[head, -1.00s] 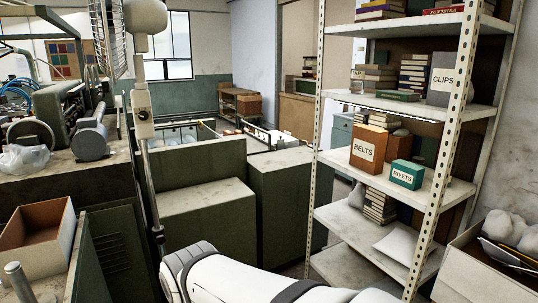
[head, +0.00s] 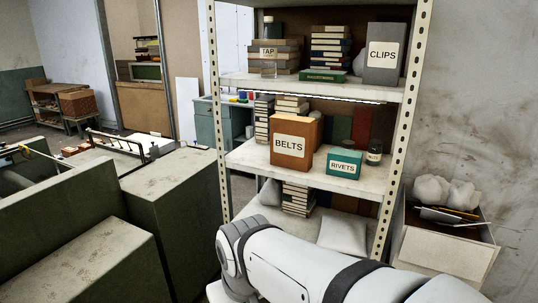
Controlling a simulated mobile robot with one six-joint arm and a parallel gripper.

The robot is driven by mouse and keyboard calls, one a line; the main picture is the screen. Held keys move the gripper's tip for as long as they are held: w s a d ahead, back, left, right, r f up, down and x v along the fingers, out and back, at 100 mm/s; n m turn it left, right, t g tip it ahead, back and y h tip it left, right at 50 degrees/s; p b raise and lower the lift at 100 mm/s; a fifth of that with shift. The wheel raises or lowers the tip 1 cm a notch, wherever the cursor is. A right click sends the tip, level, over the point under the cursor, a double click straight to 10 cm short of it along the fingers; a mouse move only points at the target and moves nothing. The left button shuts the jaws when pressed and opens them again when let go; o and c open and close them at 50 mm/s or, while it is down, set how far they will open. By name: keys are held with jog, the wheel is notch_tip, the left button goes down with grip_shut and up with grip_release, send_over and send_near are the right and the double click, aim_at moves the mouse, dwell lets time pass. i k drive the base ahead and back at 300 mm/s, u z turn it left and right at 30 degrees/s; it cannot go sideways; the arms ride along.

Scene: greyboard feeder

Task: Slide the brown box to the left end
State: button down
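The brown box labelled BELTS (head: 294,141) stands upright on the middle shelf (head: 247,156) of a metal rack, left of the shelf's centre. A small green box labelled RIVETS (head: 344,163) stands to its right, apart from it or nearly so. A small dark jar (head: 374,152) is at the right end. Books (head: 264,120) stand behind and left of the brown box. My white arm reaches in from the bottom right, below the shelf. My gripper itself is not in view.
The upper shelf (head: 345,86) holds a grey CLIPS box (head: 384,54), stacked books and a TAP container. The lower shelf holds books and a pale bag (head: 343,235). Perforated rack posts (head: 220,130) bound the front. Green cabinets (head: 165,185) stand left, and a box of rags (head: 447,240) right.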

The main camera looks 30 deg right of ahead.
aim_at(291, 137)
jog(key=z, duration=0.5)
jog(key=i, duration=1.1)
jog(key=u, duration=0.15)
jog(key=k, duration=0.55)
jog(key=z, duration=0.3)
